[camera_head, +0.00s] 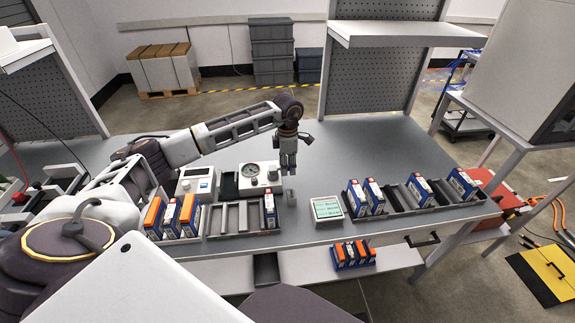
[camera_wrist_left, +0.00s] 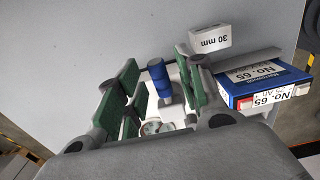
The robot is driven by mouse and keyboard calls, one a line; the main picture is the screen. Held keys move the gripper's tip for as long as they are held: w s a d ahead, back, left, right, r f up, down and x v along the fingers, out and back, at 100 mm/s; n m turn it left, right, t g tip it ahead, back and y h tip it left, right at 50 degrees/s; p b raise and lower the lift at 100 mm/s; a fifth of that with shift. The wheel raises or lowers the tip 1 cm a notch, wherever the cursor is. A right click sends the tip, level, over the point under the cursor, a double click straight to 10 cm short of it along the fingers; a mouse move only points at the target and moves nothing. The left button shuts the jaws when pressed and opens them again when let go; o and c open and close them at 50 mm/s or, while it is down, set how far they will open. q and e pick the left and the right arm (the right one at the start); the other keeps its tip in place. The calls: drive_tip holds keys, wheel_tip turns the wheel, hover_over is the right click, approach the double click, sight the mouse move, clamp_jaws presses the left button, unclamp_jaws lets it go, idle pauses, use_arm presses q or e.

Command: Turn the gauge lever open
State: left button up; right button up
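The gauge (camera_head: 260,178) is a white unit with a round dial, standing on the grey bench in the head view. Part of its dial also shows in the left wrist view (camera_wrist_left: 152,128). A blue cylindrical knob (camera_wrist_left: 157,76), seemingly the gauge lever, stands between the green-padded fingers in the wrist view. My left gripper (camera_head: 289,174) points down at the gauge's right side; in the wrist view its fingers (camera_wrist_left: 158,62) are apart, with gaps visible beside the knob. Whether either pad touches it is unclear. My right gripper is not in view.
A small block marked 30 mm (camera_wrist_left: 210,40) stands close by. A blue No. 65 box (camera_wrist_left: 262,88) is near the right finger. A tray (camera_head: 228,220) with boxes, a small display (camera_head: 326,209) and another tray (camera_head: 408,198) line the front edge. The bench behind is clear.

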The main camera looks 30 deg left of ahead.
use_arm(q)
wheel_tip(320, 180, up, 12)
idle(0.7)
idle(0.6)
